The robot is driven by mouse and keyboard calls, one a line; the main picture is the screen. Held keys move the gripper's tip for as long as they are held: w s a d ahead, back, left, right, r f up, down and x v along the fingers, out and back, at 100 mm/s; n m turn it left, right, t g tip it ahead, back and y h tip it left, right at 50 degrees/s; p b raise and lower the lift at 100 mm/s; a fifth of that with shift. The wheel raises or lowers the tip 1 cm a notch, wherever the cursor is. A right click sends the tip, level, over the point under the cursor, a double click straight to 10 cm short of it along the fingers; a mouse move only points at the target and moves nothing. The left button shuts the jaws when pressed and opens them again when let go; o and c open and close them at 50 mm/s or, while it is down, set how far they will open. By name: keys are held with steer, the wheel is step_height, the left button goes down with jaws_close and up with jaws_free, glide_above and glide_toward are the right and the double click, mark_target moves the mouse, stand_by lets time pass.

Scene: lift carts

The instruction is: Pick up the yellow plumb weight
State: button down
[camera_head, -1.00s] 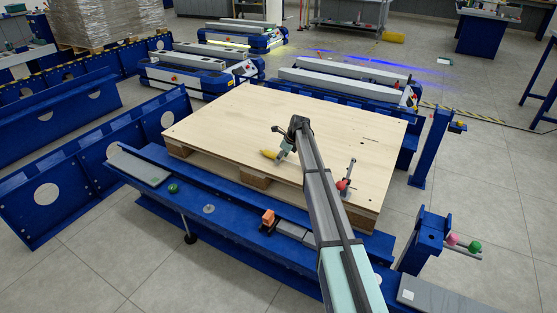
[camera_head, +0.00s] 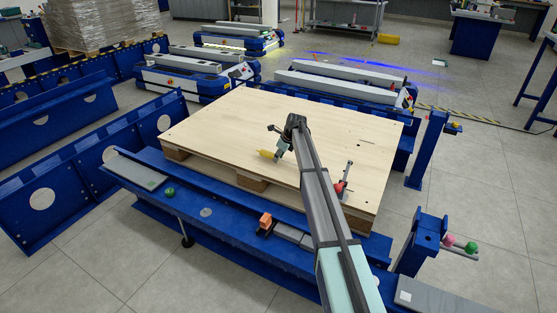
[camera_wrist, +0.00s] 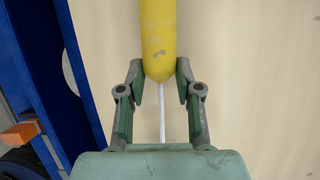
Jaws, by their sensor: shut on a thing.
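The yellow plumb weight (camera_head: 266,154) is at my gripper (camera_head: 279,153) over the wooden pallet top (camera_head: 230,125). In the wrist view the yellow plumb weight (camera_wrist: 158,40) runs up out of the picture, its rounded end between the fingertips of my gripper (camera_wrist: 161,82). A thin pale rod runs from that end back toward the palm. My gripper is shut on the weight near this end. I cannot tell whether the weight touches the pallet top.
A red-headed clamp (camera_head: 339,188) stands on the pallet's right part, beside my arm. A blue rail (camera_head: 225,222) runs along the near edge with an orange block (camera_head: 265,221) and a green ball (camera_head: 169,192) on it. The pallet's left part is bare.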

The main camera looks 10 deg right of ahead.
step_height(320, 180, up, 18)
steer(key=p, duration=0.2)
steer(key=c, duration=1.3)
jaws_free()
steer(key=shift+c, duration=0.2)
jaws_close()
